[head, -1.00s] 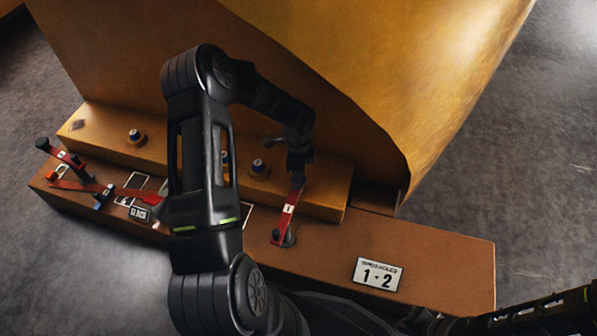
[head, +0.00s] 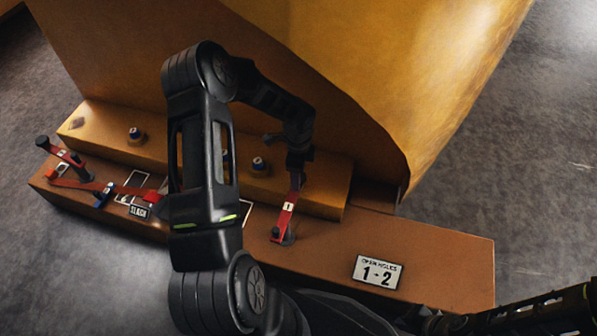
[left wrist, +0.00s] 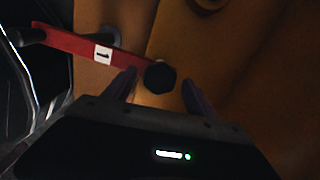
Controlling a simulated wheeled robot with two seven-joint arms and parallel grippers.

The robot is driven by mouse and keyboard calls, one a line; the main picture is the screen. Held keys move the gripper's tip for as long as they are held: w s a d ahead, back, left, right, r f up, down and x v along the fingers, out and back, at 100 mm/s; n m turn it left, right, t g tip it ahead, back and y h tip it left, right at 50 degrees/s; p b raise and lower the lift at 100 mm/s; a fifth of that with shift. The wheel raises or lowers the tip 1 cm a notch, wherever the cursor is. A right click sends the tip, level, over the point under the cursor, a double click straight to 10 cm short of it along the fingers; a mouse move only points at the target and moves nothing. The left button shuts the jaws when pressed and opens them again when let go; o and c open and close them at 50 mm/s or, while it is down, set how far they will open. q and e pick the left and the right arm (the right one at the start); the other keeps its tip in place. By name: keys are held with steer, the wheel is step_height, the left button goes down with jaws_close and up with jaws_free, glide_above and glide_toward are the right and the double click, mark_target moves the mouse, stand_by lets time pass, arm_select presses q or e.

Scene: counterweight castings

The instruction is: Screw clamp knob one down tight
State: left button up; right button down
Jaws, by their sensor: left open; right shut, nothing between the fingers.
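Clamp one is a red bar (head: 289,206) with a white "1" label, lying across the step of the brown base; it also shows in the left wrist view (left wrist: 75,45). A black six-sided knob (left wrist: 160,77) is at its end. My left gripper (left wrist: 159,80) is open, with one finger on each side of the knob; whether they touch it I cannot tell. In the head view the left gripper (head: 297,172) is small and dark at the bar's upper end, and the knob is hidden. My right gripper (head: 425,318) is dark and partly seen at the bottom edge, away from the clamp.
A second red clamp (head: 72,158) and a blue piece (head: 103,195) are at the left, near a "SLACK" plate (head: 139,212). A "1 - 2" plate (head: 377,272) lies at right. A large yellow casting (head: 370,70) rises behind.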

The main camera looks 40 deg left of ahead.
arm_select(q)
step_height(320, 180, up, 8)
steer(key=p, duration=0.2)
steer(key=shift+p, duration=0.3)
steer(key=shift+f, duration=0.1)
steer(key=shift+s, duration=0.1)
